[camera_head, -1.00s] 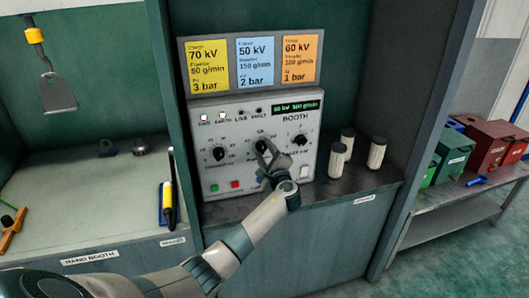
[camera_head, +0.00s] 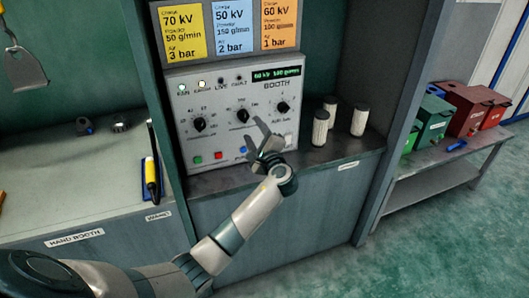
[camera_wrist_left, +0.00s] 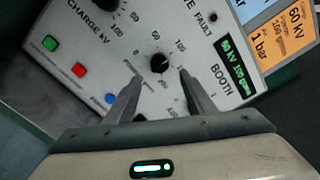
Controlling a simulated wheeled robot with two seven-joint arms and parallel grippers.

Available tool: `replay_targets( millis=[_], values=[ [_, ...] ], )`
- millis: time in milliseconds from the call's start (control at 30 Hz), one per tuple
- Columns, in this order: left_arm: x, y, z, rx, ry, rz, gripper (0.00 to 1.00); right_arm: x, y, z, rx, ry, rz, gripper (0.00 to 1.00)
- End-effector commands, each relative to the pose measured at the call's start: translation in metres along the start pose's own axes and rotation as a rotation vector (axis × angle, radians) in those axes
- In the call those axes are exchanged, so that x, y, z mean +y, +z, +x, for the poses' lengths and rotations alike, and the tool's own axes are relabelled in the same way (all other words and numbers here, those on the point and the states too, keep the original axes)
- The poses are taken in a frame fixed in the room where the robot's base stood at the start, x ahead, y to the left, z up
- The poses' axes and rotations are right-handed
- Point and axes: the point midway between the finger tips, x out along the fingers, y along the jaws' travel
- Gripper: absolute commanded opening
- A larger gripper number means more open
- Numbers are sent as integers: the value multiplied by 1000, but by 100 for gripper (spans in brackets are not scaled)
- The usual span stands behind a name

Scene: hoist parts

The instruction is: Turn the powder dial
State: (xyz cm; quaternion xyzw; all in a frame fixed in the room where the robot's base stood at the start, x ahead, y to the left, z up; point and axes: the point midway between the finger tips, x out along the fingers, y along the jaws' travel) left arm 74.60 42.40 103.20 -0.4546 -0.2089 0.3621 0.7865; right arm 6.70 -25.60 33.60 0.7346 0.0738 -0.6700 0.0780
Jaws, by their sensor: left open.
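The powder dial is the black middle knob (camera_head: 243,115) on the grey booth panel (camera_head: 180,145), between the charge dial (camera_head: 199,124) and the air dial (camera_head: 282,106). In the left wrist view the powder dial (camera_wrist_left: 160,63) shows uncovered, with scale numbers around it. My left gripper (camera_head: 253,138) is open and empty, just off the panel, below and right of the dial in the head view. In the wrist view its two fingertips (camera_wrist_left: 161,80) stand either side of and short of the knob. The lit green display (camera_head: 277,73) appears to read 60 kV 100 g/min. My right gripper is out of view.
Yellow, blue and orange cards (camera_head: 281,24) hang above the panel. Several pale cylinders (camera_head: 320,128) stand on the ledge right of it. Red (camera_head: 197,159), green and blue buttons sit below the dials. A yellow-handled tool (camera_head: 151,178) is at the left.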

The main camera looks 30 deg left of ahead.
Motion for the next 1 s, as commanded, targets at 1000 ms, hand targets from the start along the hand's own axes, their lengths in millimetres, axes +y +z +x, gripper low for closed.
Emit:
replay_targets(
  millis=[1000],
  values=[
    [0,0,-98,0,0,1,50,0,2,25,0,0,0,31]
  ],
)
